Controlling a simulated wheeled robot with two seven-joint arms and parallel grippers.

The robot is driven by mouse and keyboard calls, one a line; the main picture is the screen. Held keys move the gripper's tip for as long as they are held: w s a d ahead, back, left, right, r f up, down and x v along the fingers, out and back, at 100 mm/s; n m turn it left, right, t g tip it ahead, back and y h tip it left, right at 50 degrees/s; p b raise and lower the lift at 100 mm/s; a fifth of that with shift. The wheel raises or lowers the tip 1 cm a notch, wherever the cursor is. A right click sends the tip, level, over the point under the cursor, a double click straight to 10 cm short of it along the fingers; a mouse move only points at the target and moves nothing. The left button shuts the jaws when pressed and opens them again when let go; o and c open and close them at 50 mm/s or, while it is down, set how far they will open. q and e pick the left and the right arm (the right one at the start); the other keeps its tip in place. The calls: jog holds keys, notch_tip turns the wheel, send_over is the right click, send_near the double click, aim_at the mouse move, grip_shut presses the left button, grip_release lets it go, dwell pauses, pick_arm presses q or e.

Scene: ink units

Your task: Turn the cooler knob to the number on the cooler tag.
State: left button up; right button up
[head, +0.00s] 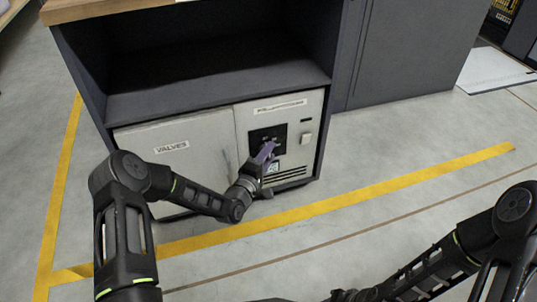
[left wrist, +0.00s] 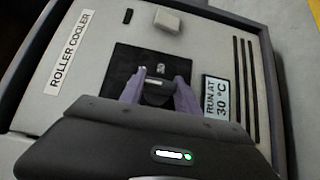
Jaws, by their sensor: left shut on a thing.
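The cooler unit (head: 244,140) is a pale panel at the right of the grey cabinet, and the left wrist view shows its label "ROLLER COOLER" (left wrist: 72,48). A black square dial plate (left wrist: 125,62) sits on it. My left gripper (head: 268,152) reaches the plate, its purple fingers (left wrist: 159,77) shut on the cooler knob (left wrist: 154,86). The fingers hide most of the knob, and I cannot read its setting. The cooler tag (left wrist: 216,97) beside the plate reads "RUN AT 30 °C". My right arm shows at lower right; its gripper is outside the frame.
A pale door marked "VALVES" (head: 172,148) is left of the cooler. A light square button (left wrist: 167,20) and dark vent slots (left wrist: 246,80) are near the dial plate. An open dark shelf (head: 215,88) is above. Yellow floor tape (head: 400,189) crosses the clear floor in front.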

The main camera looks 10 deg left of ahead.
pick_arm(q)
grip_shut()
pick_arm(e)
jog(key=shift+r, duration=0.15)
